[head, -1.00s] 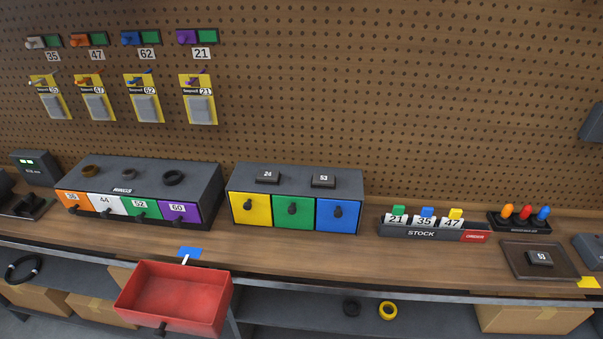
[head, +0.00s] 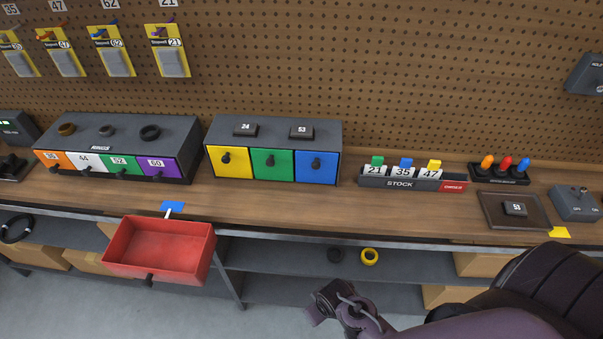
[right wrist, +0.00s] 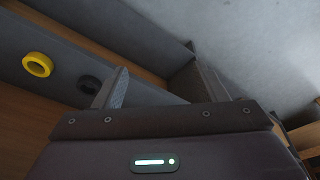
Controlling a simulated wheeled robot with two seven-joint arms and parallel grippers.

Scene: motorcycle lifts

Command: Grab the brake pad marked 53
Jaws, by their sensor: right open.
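A dark brake pad marked 53 (head: 301,132) lies on top of the cabinet with yellow, green and blue drawers (head: 273,138). Another dark pad marked 53 (head: 515,209) lies in a shallow tray (head: 497,218) at the right of the bench. A pad marked 24 (head: 245,130) lies on the cabinet, left of the first 53. My right gripper (head: 322,306) is low in front of the bench, below and away from the pads. In the right wrist view the gripper (right wrist: 154,90) is open and empty. My left gripper is not in view.
A red open bin (head: 160,252) juts out below the bench edge. Black and yellow rings (head: 369,257) lie on the lower shelf. A stock rack (head: 413,184) and a stand with colored knobs (head: 499,176) sit near the tray. The bench front is mostly clear.

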